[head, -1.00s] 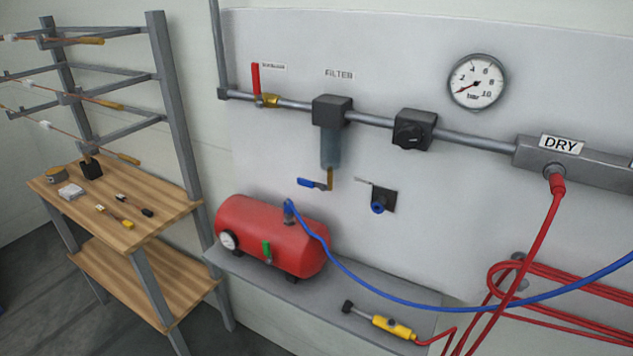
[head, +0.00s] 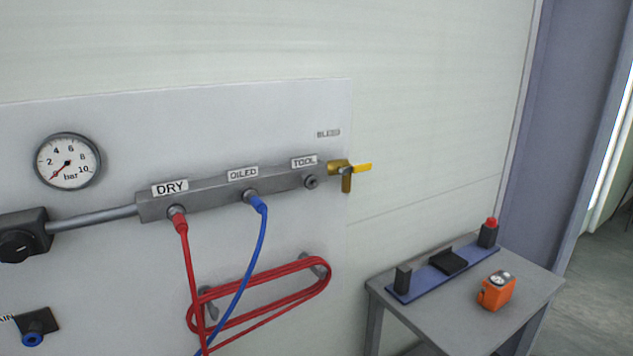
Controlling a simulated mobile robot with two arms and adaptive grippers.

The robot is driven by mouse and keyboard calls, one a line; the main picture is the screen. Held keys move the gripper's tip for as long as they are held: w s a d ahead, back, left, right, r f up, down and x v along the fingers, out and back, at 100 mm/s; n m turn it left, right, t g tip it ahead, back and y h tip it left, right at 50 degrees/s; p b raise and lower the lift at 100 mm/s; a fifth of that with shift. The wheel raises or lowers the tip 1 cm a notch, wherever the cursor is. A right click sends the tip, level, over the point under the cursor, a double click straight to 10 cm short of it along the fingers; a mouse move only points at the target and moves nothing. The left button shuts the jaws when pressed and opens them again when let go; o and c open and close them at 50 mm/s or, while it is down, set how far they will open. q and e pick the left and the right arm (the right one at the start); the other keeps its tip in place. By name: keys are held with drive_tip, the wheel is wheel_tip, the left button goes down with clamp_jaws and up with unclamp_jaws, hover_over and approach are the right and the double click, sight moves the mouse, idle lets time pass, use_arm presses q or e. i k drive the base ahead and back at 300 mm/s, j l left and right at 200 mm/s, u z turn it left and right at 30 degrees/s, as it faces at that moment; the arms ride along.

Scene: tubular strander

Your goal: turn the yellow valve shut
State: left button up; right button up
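The yellow valve (head: 361,168) is at the right end of the grey manifold (head: 225,192) on the wall panel, under the label BLEED. Its brass body has an outlet pointing down, and its yellow lever points right, roughly in line with the manifold. The manifold ports are labelled DRY, OILED and TOOL. A red hose (head: 187,255) is on DRY and a blue hose (head: 262,230) is on OILED; TOOL has no hose. Neither of my grippers shows in the head view.
A pressure gauge (head: 67,160) on the panel has its needle at the low end. A coiled red hose (head: 262,290) hangs below the manifold. A grey table (head: 448,318) at right holds an orange device (head: 496,290) and a blue strip fixture (head: 422,287). The wall around the valve is clear.

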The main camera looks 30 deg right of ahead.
sight(356, 169)
drive_tip(key=z, duration=1.1)
